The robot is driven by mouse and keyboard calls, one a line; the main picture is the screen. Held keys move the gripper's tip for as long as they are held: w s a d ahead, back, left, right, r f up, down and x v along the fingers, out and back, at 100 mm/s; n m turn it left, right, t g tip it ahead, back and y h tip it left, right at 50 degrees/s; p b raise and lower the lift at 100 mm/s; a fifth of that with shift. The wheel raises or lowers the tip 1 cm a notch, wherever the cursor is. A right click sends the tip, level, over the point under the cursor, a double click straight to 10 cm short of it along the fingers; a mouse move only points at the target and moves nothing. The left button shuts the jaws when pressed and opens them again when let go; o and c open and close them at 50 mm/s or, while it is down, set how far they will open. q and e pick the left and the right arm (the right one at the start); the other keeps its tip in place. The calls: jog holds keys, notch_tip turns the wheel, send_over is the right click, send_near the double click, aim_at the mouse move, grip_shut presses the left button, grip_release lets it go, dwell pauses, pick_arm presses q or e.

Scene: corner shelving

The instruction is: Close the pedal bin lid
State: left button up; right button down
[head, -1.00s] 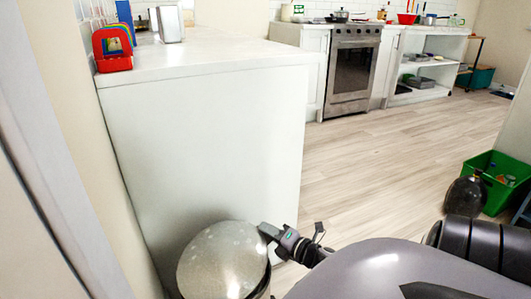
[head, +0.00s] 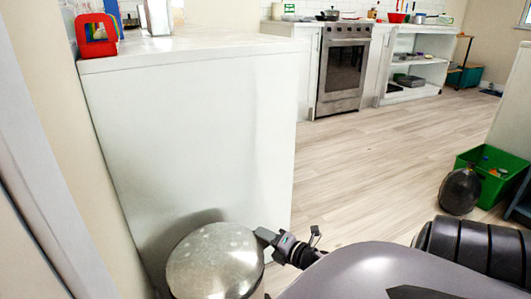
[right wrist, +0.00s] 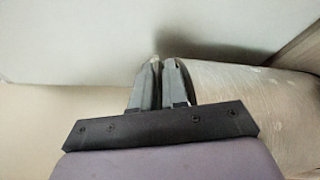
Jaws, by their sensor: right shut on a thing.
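The pedal bin's round, speckled metal lid (head: 213,262) is at the bottom of the head view, beside the white cabinet. Its top face shows, and only a little of the dark bin body shows under its right edge. I cannot tell how far the lid stands from the rim. My right gripper (head: 263,236) is at the lid's right edge, shut on it. In the right wrist view the two fingers (right wrist: 163,68) are close together, with the bin's pale metal surface (right wrist: 245,95) just to their right. My left gripper is not in view.
A white cabinet (head: 190,130) stands right behind the bin, with a red rack (head: 96,35) on top. A wall runs close on the left. A green crate (head: 490,180) and a dark round vessel (head: 459,192) stand at right. The wooden floor (head: 375,155) between is clear.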

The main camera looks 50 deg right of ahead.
jog(key=c, duration=1.3)
grip_release()
jog(key=shift+a+f, duration=0.25)
jog(key=shift+r, duration=0.1)
jog(key=shift+s+r, duration=0.1)
jog(key=shift+s, duration=0.35)
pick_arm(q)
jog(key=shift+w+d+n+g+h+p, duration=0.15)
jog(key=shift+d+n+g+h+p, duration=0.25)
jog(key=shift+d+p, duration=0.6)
pick_arm(e)
jog(key=s, duration=0.6)
jog(key=shift+s+r, duration=0.15)
jog(key=shift+r, duration=0.25)
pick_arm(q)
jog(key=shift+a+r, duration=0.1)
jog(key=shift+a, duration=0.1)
pick_arm(e)
jog(key=shift+a, duration=0.1)
